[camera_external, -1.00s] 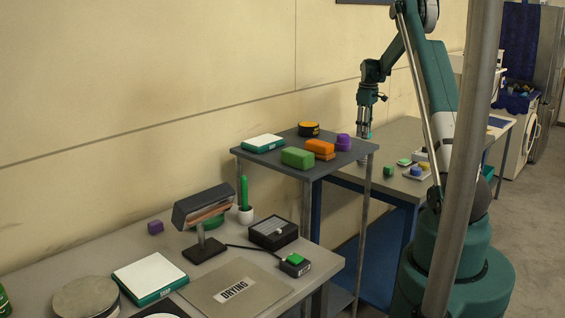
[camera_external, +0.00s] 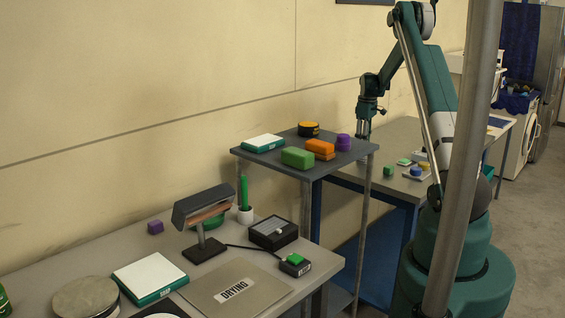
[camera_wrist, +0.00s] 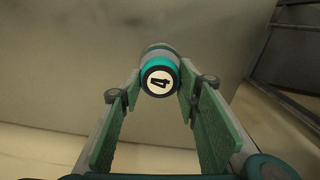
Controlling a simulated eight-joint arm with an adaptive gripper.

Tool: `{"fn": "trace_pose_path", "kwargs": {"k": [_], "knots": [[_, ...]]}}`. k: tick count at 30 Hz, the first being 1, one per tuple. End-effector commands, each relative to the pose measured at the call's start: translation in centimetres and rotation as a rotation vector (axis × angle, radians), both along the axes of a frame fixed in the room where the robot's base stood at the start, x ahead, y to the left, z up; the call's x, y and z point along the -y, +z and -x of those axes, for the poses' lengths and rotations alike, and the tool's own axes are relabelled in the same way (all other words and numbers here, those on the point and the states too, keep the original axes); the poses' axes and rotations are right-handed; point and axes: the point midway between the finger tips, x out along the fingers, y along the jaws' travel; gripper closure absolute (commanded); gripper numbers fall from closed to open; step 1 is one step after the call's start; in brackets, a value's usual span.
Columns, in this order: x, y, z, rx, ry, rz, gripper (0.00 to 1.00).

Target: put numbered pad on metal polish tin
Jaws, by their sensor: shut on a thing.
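The numbered pad (camera_wrist: 160,82), a round teal piece with a black 4 on a white disc, sits between my fingertips in the wrist view. My gripper (camera_wrist: 161,88) is shut on it. In the external view my gripper (camera_external: 363,134) is beyond the right back corner of the grey raised shelf, and the pad cannot be made out there. A round black tin with a yellow-orange top (camera_external: 308,129) stands at the shelf's back; a wide grey round tin (camera_external: 86,299) is on the front bench. No label shows which is metal polish.
The raised shelf (camera_external: 262,159) also bears a teal-and-white box (camera_external: 263,143), a green block (camera_external: 297,157), orange blocks (camera_external: 320,149) and a purple stack (camera_external: 343,142). A pole (camera_external: 465,160) crosses the view. A lamp (camera_external: 203,220) stands on the bench.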

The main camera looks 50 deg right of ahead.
Motion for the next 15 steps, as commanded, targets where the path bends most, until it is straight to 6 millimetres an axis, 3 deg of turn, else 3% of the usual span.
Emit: {"fn": "trace_pose_path", "kwargs": {"k": [15], "knots": [[-0.01, -1.12, 0.01, 0.0, 0.0, 0.0, 0.75]]}}
